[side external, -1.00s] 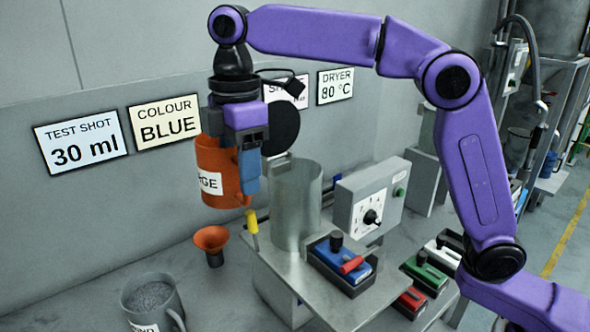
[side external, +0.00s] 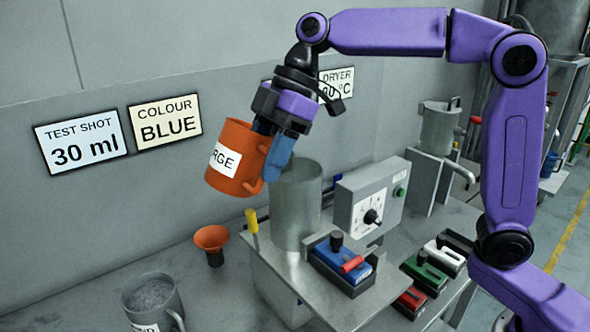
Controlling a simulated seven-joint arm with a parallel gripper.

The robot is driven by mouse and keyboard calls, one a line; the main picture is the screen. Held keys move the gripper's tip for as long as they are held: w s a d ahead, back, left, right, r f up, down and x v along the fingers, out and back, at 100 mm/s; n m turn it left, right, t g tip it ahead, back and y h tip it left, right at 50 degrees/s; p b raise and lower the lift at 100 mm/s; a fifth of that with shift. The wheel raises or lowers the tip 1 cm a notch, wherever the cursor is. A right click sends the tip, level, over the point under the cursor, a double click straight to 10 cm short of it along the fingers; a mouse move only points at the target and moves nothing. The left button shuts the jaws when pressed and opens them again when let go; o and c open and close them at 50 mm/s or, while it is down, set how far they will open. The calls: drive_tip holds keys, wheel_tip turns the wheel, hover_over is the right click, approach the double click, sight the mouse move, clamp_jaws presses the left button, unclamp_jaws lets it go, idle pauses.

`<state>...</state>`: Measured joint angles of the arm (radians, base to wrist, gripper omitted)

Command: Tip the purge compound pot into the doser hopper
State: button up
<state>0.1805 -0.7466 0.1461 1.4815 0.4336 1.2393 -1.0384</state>
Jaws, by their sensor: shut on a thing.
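The orange purge compound pot (side external: 236,158), with a white label partly reading "RGE", is held in the air and tilted. My gripper (side external: 272,160) is shut on it at its right side, around the handle area; the exact contact is partly hidden by the fingers. The doser hopper (side external: 297,212) is a grey metal cylinder on the bench stand, just right of and below the pot. The pot's lower right edge is close to the hopper's left side. The pot's contents are not visible.
A control box with a dial (side external: 369,208) stands right of the hopper. A blue cartridge block (side external: 342,262) sits in front. An orange funnel (side external: 211,240) and a grey pot of granules (side external: 152,300) are at lower left. A yellow-handled item (side external: 252,220) stands beside the hopper.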

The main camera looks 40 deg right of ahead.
drive_tip(key=shift+s+d+r+y, duration=0.1)
drive_tip(key=shift+d+r+y, duration=0.45)
drive_tip(key=shift+r+y, duration=0.3)
drive_tip(key=shift+d+r+y, duration=0.5)
drive_tip(key=shift+r+y, duration=0.25)
drive_tip(key=shift+y, duration=0.2)
drive_tip(key=shift+d+r+t+y+p, duration=0.2)
drive_tip(key=shift+r+y, duration=0.2)
drive_tip(key=shift+y, duration=0.65)
drive_tip(key=shift+d+r+t+y+p, duration=0.15)
drive_tip(key=shift+r+y, duration=0.25)
drive_tip(key=shift+y, duration=0.65)
drive_tip(key=shift+d+r+y, duration=0.15)
drive_tip(key=shift+d+y, duration=0.05)
drive_tip(key=shift+y, duration=0.2)
idle(0.5)
drive_tip(key=shift+s+d+r+y+p, duration=0.1)
drive_tip(key=shift+d+r+y+p, duration=0.15)
drive_tip(key=shift+d+y+p, duration=0.55)
idle(0.5)
drive_tip(key=shift+d+r+y, duration=0.3)
drive_tip(key=shift+d+y, duration=0.3)
drive_tip(key=shift+y, duration=0.7)
idle(0.6)
